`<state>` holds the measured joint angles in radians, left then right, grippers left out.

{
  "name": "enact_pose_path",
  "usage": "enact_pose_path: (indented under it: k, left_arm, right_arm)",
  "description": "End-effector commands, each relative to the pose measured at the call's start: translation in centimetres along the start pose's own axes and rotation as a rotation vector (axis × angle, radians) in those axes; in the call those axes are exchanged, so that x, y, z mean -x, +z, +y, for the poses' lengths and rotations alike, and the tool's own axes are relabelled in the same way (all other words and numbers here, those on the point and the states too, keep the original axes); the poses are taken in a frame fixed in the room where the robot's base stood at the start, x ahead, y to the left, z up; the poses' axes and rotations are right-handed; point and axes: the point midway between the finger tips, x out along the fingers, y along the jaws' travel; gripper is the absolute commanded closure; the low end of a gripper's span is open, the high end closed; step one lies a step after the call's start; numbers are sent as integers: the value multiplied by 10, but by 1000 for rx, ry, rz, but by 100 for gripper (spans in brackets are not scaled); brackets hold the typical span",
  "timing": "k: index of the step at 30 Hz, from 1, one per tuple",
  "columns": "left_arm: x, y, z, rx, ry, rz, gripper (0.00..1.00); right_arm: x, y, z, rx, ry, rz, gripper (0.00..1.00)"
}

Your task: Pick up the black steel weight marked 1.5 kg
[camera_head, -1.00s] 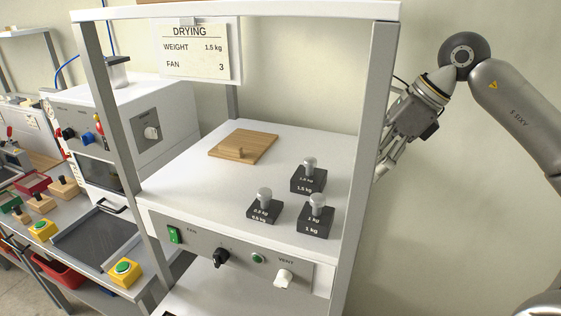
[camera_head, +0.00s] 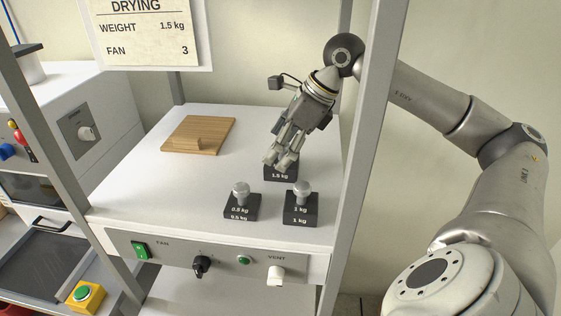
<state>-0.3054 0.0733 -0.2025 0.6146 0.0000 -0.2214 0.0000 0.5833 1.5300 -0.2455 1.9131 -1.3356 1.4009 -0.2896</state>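The black 1.5 kg weight (camera_head: 280,175) stands at the back right of the white shelf, behind two other weights. Its label shows, but its knob is hidden by the fingers. My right gripper (camera_head: 281,161) reaches in from the right past the frame post and points down at the weight. Its fingertips are at the weight's top. Whether the fingers are closed on the knob cannot be told. My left gripper is out of view.
The 0.5 kg weight (camera_head: 240,206) and 1 kg weight (camera_head: 300,208) stand close in front. A wooden board (camera_head: 197,136) lies back left. A grey post (camera_head: 362,140) stands beside my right arm. The shelf's (camera_head: 150,185) left part is clear.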

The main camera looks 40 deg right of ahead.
Motion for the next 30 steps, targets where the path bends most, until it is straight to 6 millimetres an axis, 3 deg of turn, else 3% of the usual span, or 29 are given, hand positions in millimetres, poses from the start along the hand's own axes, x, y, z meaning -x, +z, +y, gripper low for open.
enact_pose_path:
  k: [1,5,15,30]
  left_arm:
    - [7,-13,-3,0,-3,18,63]
    - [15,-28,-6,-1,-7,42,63]
    - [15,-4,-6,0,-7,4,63]
    - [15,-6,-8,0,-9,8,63]
  right_arm:
    - [-5,0,1,-1,2,5,11]
    - [-23,1,1,-1,2,2,11]
    - [-33,0,1,0,-1,1,11]
    - [-33,0,1,-1,0,1,75]
